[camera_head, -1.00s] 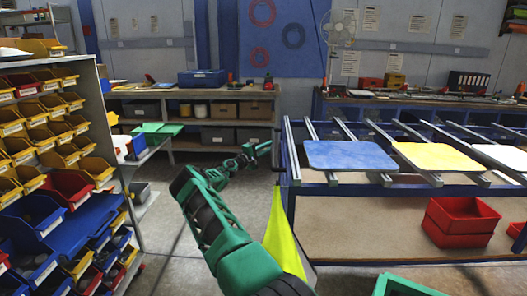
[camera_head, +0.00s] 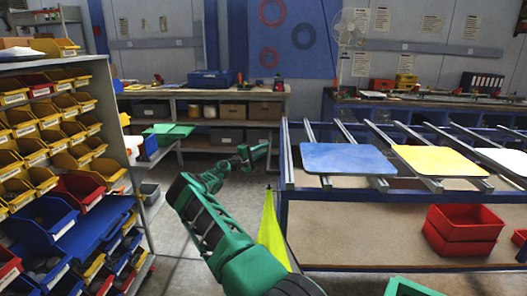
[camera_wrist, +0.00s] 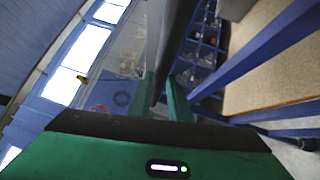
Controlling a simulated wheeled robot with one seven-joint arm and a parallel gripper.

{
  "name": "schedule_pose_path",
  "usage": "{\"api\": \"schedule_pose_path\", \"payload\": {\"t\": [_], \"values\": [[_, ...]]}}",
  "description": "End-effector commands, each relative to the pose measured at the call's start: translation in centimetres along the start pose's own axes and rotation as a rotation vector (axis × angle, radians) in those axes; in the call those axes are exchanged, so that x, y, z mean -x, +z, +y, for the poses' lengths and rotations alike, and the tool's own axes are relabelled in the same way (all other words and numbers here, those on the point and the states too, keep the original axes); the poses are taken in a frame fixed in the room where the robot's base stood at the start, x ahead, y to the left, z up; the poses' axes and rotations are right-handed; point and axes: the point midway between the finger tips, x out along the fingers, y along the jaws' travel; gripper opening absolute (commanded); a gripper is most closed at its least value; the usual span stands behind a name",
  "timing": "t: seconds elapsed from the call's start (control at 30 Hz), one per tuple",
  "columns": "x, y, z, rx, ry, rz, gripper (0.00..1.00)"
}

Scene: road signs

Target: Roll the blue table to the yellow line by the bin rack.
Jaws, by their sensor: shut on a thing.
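The blue table (camera_head: 286,195) is a blue frame with grey rails across its top. It stands right of centre in the head view, carrying a blue plate (camera_head: 347,158), a yellow plate (camera_head: 440,161) and a white plate (camera_head: 507,160). My gripper (camera_head: 268,148) is at its left end. In the wrist view my green fingers (camera_wrist: 163,98) are closed around a dark grey bar (camera_wrist: 175,35), beside the blue frame. A bright yellow wedge (camera_head: 270,238) shows between my arm and the table; I cannot tell whether it is a floor line. No other yellow line is clear.
The bin rack (camera_head: 118,92), with yellow, red and blue bins, stands at the left. Grey floor (camera_head: 225,205) lies open between rack and table. A workbench (camera_head: 215,92) closes the back. Red bins (camera_head: 462,230) sit on the table's lower shelf.

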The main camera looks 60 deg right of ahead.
Motion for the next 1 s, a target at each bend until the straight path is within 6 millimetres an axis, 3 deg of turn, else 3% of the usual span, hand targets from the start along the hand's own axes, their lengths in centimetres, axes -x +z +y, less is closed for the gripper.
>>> {"api": "schedule_pose_path", "payload": {"t": [0.03,0.4,0.57,0.87,1.0], "values": [[1.2,-1.4,1.5,-0.017,0.019,0.028,0.0],[1.4,-1.5,1.7,-0.019,0.021,0.03,0.0],[1.2,-1.3,1.2,-0.014,0.015,0.025,0.36],[1.1,-1.1,0.8,-0.009,0.009,0.022,0.36],[2.0,-1.1,0.7,-0.008,0.008,0.022,0.36]]}}
